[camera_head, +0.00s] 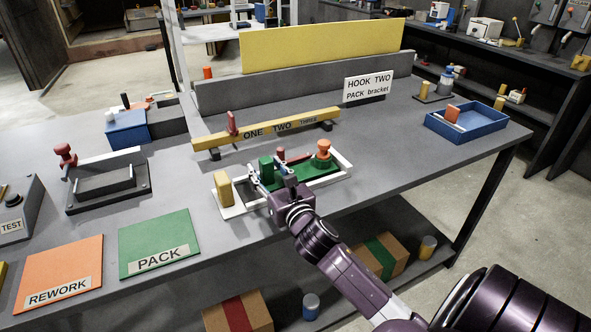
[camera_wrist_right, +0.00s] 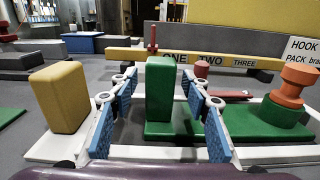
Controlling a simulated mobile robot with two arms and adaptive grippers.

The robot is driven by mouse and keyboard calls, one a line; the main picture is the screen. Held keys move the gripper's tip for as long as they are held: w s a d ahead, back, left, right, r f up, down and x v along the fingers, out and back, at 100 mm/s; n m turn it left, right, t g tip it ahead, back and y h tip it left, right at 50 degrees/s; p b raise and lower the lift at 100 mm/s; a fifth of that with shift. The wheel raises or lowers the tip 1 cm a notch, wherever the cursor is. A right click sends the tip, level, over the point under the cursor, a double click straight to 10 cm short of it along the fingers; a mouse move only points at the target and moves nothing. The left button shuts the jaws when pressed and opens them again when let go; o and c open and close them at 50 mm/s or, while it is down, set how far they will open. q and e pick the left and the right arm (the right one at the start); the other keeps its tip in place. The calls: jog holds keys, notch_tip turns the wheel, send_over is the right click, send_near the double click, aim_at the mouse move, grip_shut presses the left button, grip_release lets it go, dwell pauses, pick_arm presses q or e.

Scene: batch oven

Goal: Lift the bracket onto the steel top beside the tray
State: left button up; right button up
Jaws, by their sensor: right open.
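The white-framed tray (camera_head: 232,211) lies on the grey steel top (camera_head: 390,140). A green bracket-like piece with an upright block (camera_head: 266,170) stands in it; the same upright shows in the right wrist view (camera_wrist_right: 160,88). My right gripper (camera_wrist_right: 158,105) is open, with its blue-padded fingers on either side of the green upright and gaps visible between. In the tray, a yellow block (camera_wrist_right: 58,97) stands to the left and an orange stepped knob (camera_wrist_right: 292,90) on a green base to the right. A red bar (camera_head: 294,156) lies behind. My left gripper is not in view.
Behind the tray is a yellow bar (camera_head: 290,125) marked ONE, TWO, THREE, with a red peg at ONE. A sign (camera_head: 369,88) reads HOOK TWO, PACK bracket. The green PACK mat (camera_head: 155,235) lies left; a blue bin (camera_head: 490,128) stands right. Steel between tray and bin is clear.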

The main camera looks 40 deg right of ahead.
grip_shut()
jog(key=shift+r, duration=0.1)
dwell(0.5)
